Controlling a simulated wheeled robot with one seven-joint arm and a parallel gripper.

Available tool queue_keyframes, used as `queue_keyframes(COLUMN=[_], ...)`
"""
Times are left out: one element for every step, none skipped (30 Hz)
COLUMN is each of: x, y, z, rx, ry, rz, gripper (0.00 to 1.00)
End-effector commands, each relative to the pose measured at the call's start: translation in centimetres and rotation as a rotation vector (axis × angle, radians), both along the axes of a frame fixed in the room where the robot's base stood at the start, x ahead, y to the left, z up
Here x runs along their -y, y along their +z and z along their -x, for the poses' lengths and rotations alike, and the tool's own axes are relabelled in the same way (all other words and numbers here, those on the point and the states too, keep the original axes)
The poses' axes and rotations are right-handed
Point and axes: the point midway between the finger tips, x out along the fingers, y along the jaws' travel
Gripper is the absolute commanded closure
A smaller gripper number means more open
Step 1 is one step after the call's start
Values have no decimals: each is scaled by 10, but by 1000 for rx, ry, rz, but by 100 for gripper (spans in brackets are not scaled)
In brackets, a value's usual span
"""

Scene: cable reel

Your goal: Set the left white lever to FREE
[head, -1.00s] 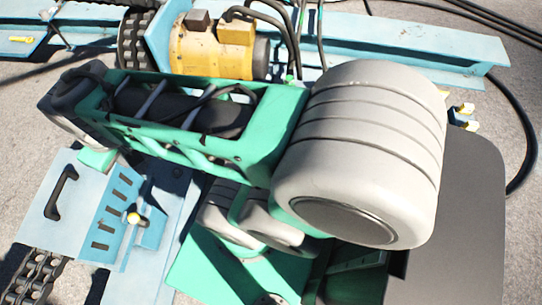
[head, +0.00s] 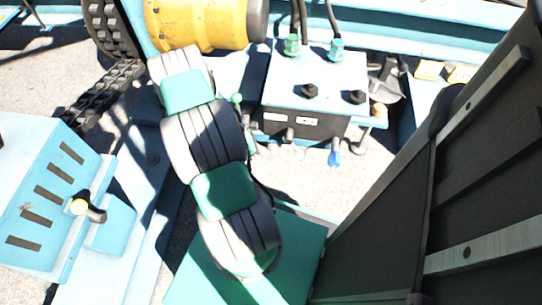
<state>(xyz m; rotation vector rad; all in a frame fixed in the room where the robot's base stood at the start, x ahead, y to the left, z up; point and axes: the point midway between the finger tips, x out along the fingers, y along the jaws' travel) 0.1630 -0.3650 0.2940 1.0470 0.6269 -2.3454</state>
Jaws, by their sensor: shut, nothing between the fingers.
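A valve block (head: 318,80) with a pale blue top and a dark front stands at the upper middle. Small white labels (head: 308,120) sit on its front, too small to read. Short levers hang below the front: a greyish one (head: 290,136) on the left and one with a blue tip (head: 335,158) on the right. I cannot tell for sure which is the left white lever, or its setting. My gripper is not in view; my green and grey arm passes left of the block.
A yellow motor (head: 198,22) and a black chain (head: 105,90) are at the upper left. Hoses (head: 298,18) rise from the block's top. A large dark panel fills the right side. Bare ground shows below the block.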

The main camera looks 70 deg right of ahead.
Motion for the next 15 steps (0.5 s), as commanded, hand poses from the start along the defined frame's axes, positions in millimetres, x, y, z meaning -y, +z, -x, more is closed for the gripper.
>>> queue_keyframes(x=[2,3,5,7,8,11,12,14,16,18,22,28,31,33,36], y=[-13,-19,-26,-31,-37,-43,-48,-54,-60,-65,-61,-56,-53,-51,-49], z=[7,11,17,20,24,29,33,37,41,45,48,53,56,59,63], rx=[-1,-1,-2,-2,-1,-1,0,0,0,1,3,5,5,4,4], ry=[-3,-3,-3,-3,-4,-4,-4,-4,-3,-3,-5,-5,-6,-4,-4], rz=[-2,-2,-3,-3,-3,-3,-2,-2,-2,-1,2,3,3,1,1], gripper=[100,100,100,100,100,100,100,100,100,100,100,100,100,100,100])
